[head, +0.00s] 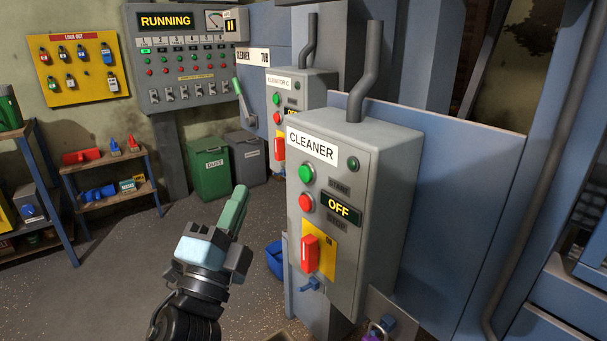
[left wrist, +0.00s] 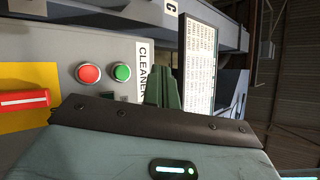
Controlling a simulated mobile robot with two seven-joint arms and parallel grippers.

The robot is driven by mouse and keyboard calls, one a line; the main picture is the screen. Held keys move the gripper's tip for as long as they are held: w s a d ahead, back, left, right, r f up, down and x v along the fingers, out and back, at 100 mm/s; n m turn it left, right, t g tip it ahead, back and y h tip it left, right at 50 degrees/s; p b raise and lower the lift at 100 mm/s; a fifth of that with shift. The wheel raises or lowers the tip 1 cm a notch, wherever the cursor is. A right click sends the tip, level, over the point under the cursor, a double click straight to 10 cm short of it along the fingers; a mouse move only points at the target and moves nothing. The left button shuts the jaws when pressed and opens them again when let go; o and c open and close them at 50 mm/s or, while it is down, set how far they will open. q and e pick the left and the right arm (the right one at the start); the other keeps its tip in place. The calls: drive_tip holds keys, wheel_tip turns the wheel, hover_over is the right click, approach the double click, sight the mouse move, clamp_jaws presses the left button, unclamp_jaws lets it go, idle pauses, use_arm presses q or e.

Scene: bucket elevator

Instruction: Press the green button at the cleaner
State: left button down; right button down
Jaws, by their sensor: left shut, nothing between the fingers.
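The grey cleaner box (head: 335,265) stands right of centre in the head view, with a "CLEANER" label and a display reading "OFF". Its green button (head: 306,174) is at the upper left of the front face, above the red button (head: 306,202). My left gripper (head: 239,194) is shut and empty, left of the box and apart from it, with its green fingers pointing up and away. In the left wrist view the picture is turned sideways; the green button (left wrist: 122,72) and red button (left wrist: 89,73) show left of the fingers (left wrist: 163,85). My right gripper is not seen.
A red switch handle (head: 310,254) on a yellow plate sits below the buttons. A similar elevator box (head: 318,84) stands behind. A control panel (head: 183,60) reads "RUNNING" at the back. Green (head: 209,172) and grey bins stand behind my gripper. The floor (head: 120,260) at left is clear.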

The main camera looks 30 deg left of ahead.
sight(305, 174)
use_arm(q)
drive_tip(key=w+d, duration=0.3)
drive_tip(key=w, duration=0.5)
drive_tip(key=shift+d, duration=0.15)
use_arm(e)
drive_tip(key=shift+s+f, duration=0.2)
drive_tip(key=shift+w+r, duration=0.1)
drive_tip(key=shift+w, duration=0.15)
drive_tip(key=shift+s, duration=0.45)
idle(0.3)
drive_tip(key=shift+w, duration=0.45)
use_arm(q)
drive_tip(key=shift+w, duration=0.15)
idle(0.3)
drive_tip(key=shift+w+d, duration=0.15)
drive_tip(key=shift+w, duration=0.15)
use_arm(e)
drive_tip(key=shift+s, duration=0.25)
